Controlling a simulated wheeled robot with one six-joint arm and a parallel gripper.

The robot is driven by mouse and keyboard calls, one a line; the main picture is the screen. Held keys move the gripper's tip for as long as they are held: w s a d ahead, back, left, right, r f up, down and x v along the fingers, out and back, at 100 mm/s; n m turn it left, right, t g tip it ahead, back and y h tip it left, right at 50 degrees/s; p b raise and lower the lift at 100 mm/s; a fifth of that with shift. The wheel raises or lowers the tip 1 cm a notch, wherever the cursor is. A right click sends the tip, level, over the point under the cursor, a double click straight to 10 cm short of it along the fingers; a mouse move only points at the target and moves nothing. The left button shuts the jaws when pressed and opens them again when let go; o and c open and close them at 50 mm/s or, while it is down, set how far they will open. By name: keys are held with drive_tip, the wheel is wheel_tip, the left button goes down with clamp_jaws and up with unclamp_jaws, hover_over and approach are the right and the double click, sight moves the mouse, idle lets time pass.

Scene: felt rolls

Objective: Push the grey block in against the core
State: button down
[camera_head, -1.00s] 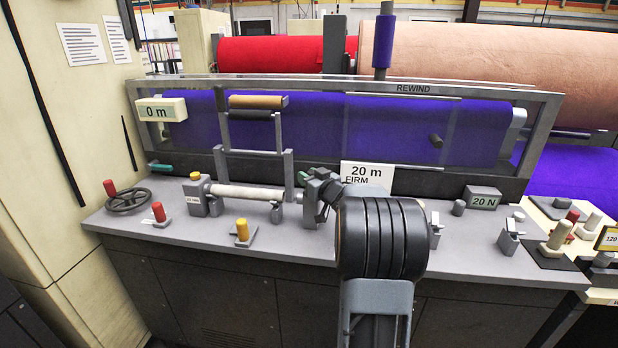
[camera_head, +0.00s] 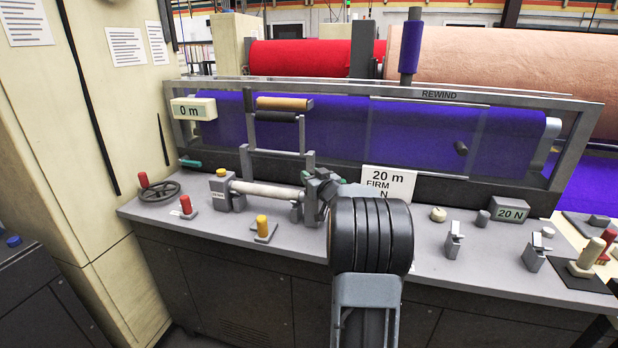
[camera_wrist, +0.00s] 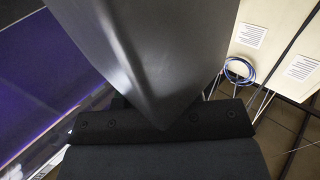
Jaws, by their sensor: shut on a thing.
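The pale core (camera_head: 265,189) lies level above the grey bench. Its left end meets a grey stand (camera_head: 222,195) with a yellow knob, and a small support (camera_head: 296,212) stands under its right end. The grey block (camera_head: 312,205) is at the right end of the core, very close to it. I cannot tell whether they touch. My gripper (camera_head: 320,186) is at the top of the block and shut on it, my wrist partly hiding it. In the wrist view, dark gripper parts (camera_wrist: 160,122) and a large grey surface fill the middle, and the core is not seen.
A frame with a purple roll (camera_head: 350,128) runs behind the bench. A roller arm (camera_head: 283,117) stands above the core. A red knob (camera_head: 186,204) and a yellow knob (camera_head: 262,226) stand in front of it. Clips (camera_head: 454,240) and a "20 N" box (camera_head: 508,209) are to the right.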

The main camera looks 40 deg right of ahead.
drive_tip(key=c, duration=0.8)
unclamp_jaws()
drive_tip(key=shift+w+a, duration=0.15)
drive_tip(key=shift+w, duration=0.05)
drive_tip(key=shift+s, duration=0.1)
drive_tip(key=s, duration=0.4)
drive_tip(key=s+a, duration=0.1)
drive_tip(key=s, duration=0.8)
drive_tip(key=shift+s+a, duration=0.2)
drive_tip(key=shift+a, duration=0.2)
drive_tip(key=w+a+r+m+g+h+p, duration=0.1)
drive_tip(key=a+r+m+g+h+p, duration=0.15)
drive_tip(key=a+g+p, duration=0.6)
drive_tip(key=s+a+n+g+y, duration=0.1)
drive_tip(key=s+a+g, duration=0.1)
drive_tip(key=s+a, duration=0.2)
drive_tip(key=s+a+f+n+g+y+p, duration=0.1)
drive_tip(key=s+a, duration=0.4)
drive_tip(key=a, duration=0.5)
drive_tip(key=s+a+f+n+g+y, duration=0.1)
drive_tip(key=s+a+n+g+y, duration=0.1)
drive_tip(key=s+a, duration=0.3)
drive_tip(key=shift+a+g+y+p, duration=0.4)
drive_tip(key=shift+a+y, duration=0.25)
drive_tip(key=shift+a, duration=0.5)
